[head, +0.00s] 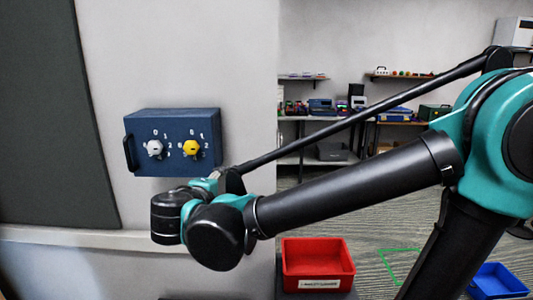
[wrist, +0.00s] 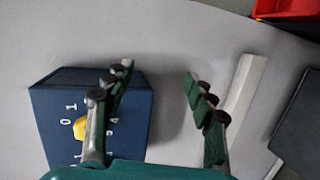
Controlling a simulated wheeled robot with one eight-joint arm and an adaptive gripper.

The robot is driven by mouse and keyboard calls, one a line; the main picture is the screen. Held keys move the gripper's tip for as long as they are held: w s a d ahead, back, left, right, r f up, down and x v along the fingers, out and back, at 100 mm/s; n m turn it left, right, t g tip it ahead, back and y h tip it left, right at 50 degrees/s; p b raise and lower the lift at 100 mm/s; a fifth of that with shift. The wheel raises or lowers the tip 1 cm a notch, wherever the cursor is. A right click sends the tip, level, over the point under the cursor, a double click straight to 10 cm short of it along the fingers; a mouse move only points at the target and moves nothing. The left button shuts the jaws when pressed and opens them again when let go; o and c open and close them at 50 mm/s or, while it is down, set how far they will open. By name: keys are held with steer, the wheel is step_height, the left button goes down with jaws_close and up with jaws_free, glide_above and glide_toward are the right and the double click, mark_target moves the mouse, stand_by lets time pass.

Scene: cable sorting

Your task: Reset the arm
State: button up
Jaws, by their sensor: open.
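My gripper (wrist: 158,72) shows in the wrist view with its two dark green fingers spread apart and nothing between them. Its left finger overlaps the view of a blue box (wrist: 52,100), and its right finger is over pale wall beside a light strip (wrist: 244,88). In the head view my arm reaches in from the right, with its wrist just below the blue box (head: 172,122). The fingers cannot be made out there. The box is on the pale wall and carries a white knob (head: 154,148) and a yellow knob (head: 191,148); the yellow one is partly hidden in the wrist view.
A red bin (head: 318,284) with a label stands below my arm, and a blue bin (head: 498,279) is at the lower right. A pale ledge (head: 75,238) runs along the wall below the box. Shelves and a workbench (head: 318,158) are at the back.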

steer(key=w+d+f+m+g+h, duration=0.25)
steer(key=d+f+m+g, duration=0.4)
steer(key=d+f, duration=1.15)
steer(key=s+d+f+m+g+y, duration=0.2)
steer(key=s+d+f+m, duration=0.2)
steer(key=d+f, duration=0.1)
steer(key=s+d+f+m+g+y, duration=0.2)
steer(key=s+d+f+m+y, duration=0.1)
steer(key=d, duration=0.5)
step_height(320, 180, down, 3)
steer(key=shift+s+d+m, duration=0.25)
steer(key=shift+s+m, duration=0.5)
steer(key=shift+m, duration=0.3)
steer(key=shift+c, duration=0.5)
